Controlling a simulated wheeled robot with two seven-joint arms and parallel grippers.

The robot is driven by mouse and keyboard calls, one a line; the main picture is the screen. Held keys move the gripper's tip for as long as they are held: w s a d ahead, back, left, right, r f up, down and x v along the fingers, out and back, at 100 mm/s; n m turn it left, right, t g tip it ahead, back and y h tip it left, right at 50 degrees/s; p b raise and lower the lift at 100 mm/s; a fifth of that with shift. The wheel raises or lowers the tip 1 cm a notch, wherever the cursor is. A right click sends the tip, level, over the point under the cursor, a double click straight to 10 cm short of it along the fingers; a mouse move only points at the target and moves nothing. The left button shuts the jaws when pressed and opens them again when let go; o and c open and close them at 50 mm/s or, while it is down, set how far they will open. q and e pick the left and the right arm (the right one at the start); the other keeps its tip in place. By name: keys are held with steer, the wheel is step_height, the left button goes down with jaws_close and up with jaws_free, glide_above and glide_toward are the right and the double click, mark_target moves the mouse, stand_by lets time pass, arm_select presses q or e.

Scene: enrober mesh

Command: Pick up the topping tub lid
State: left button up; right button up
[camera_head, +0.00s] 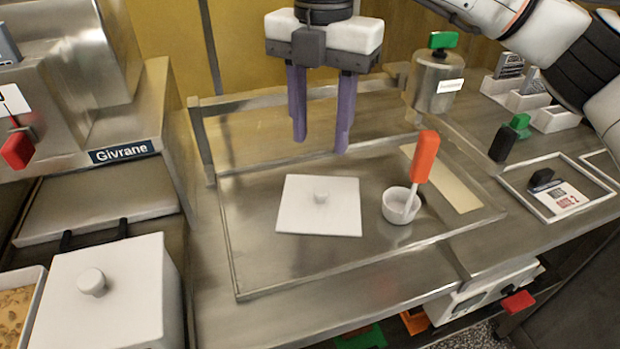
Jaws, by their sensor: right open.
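A flat white square lid (300,212) with a small round knob lies on the steel tray (262,276). A white tub (75,318) at the lower left has a similar knobbed top (130,275). Beside it, at the left edge, an uncovered white tub (35,290) holds brown topping. No label shows which tub the loose lid belongs to. My right gripper (320,144) points down with its two purple fingers apart and empty. It appears above and behind the loose lid, not touching it. My left gripper is out of view.
A small white cup (396,208) with an orange-handled tool (425,158) stands right of the loose lid. A steel canister (435,82) with a green knob stands behind. The Givrane machine (130,100) is at left. The tray's front is clear.

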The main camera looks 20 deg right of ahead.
mark_target(321, 190)
steer(key=f, duration=0.4)
steer(key=shift+s+f, duration=0.25)
steer(key=shift+s, duration=0.15)
step_height(321, 190, down, 5)
steer(key=shift+d+f, duration=0.1)
steer(key=shift+f, duration=0.1)
steer(key=c, duration=1)
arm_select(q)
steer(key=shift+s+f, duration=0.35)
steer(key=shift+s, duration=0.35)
arm_select(e)
jaws_close()
